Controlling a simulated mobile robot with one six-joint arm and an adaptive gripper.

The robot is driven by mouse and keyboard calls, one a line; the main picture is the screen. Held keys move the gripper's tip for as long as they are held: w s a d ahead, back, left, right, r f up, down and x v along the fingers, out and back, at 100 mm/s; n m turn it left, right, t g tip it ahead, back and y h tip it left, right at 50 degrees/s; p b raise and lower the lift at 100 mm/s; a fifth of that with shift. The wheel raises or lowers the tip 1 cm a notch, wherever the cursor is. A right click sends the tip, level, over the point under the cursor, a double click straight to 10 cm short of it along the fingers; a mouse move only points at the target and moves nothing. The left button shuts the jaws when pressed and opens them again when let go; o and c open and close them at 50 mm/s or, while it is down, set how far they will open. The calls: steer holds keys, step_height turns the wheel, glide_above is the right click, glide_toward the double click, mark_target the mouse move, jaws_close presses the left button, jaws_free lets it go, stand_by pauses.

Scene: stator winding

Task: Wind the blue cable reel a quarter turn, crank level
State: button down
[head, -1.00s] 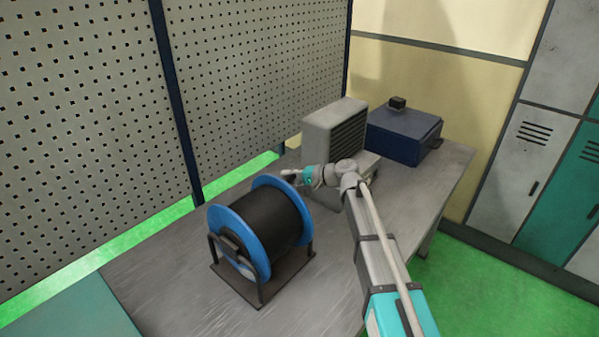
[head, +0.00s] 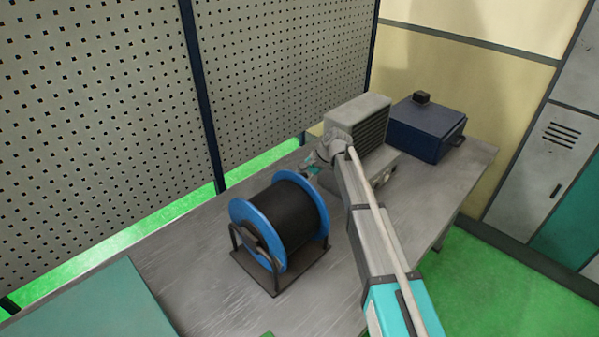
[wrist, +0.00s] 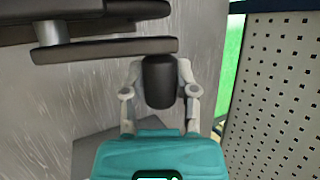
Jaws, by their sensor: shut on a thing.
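The blue cable reel (head: 254,212) stands in a dark frame on the grey workbench, with black cable (head: 288,216) wound between its blue flanges. My gripper (head: 310,168) is at the far side of the reel in the head view, small and partly hidden there. In the wrist view my gripper (wrist: 160,68) is shut on a dark round crank handle (wrist: 160,84), one grey finger on each side. The dark crank arm (wrist: 105,48) runs across the picture to the left from the handle. A short pale shaft (wrist: 50,36) shows near its left end.
A grey vented box (head: 362,122) stands just behind my wrist, and a dark blue case (head: 424,130) is farther back on the workbench (head: 205,255). A perforated panel (head: 110,100) rises along the left.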

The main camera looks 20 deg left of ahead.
steer(key=shift+w+a+f+g+h, duration=0.15)
steer(key=shift+w+f+h, duration=0.05)
steer(key=shift+f+h, duration=0.3)
steer(key=shift+w+a+f+g+h, duration=0.1)
steer(key=shift+w+f+g+h, duration=0.1)
steer(key=shift+f+h, duration=0.3)
steer(key=shift+f+m+h, duration=0.25)
steer(key=shift+m+h, duration=0.15)
steer(key=shift+h, duration=0.4)
steer(key=shift+d, duration=0.1)
steer(key=shift+c, duration=1.9)
jaws_free()
steer(key=shift+f, duration=0.1)
steer(key=shift+s, duration=0.1)
steer(key=shift+s, duration=0.1)
